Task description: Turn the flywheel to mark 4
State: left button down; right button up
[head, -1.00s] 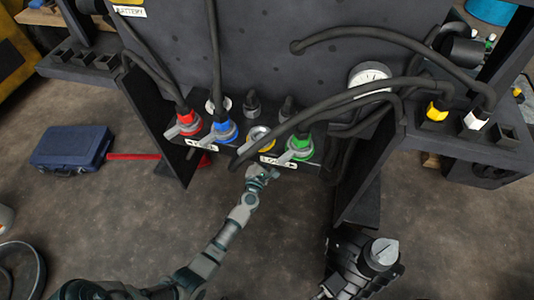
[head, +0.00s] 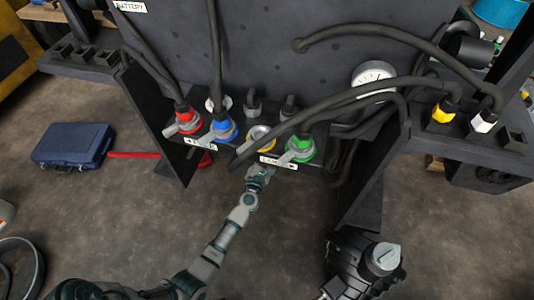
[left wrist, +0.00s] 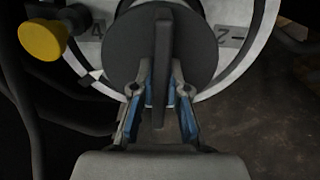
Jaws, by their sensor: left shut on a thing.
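In the left wrist view a pale flywheel ring (left wrist: 262,25) carries dark marks. Mark 4 (left wrist: 98,28) is at the upper left and mark 2 (left wrist: 225,38) at the right. A small white pointer (left wrist: 92,76) is at the lower left, below mark 4 and apart from it. A round black knob (left wrist: 193,52) with a raised bar (left wrist: 162,45) covers the middle of the ring. My left gripper (left wrist: 161,82) is shut on the bar, a blue-padded finger on each side. In the head view my left gripper (head: 258,178) is below the connector panel.
A yellow knob (left wrist: 42,40) is close at the left of the ring. Above my left gripper are red (head: 184,120), blue (head: 223,128) and green (head: 298,147) connectors and drooping black cables. A blue case (head: 72,147) lies on the floor at left.

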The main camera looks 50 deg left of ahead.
pick_arm(q)
jog(key=shift+a+r+n, duration=0.1)
jog(key=shift+a+n, duration=0.2)
jog(key=shift+n, duration=0.5)
jog(key=shift+r+n+b, duration=0.15)
jog(key=shift+n+b, duration=0.25)
jog(key=shift+n, duration=0.3)
jog(key=shift+n+b, duration=0.3)
jog(key=shift+n, duration=1.1)
jog(key=shift+w, duration=0.1)
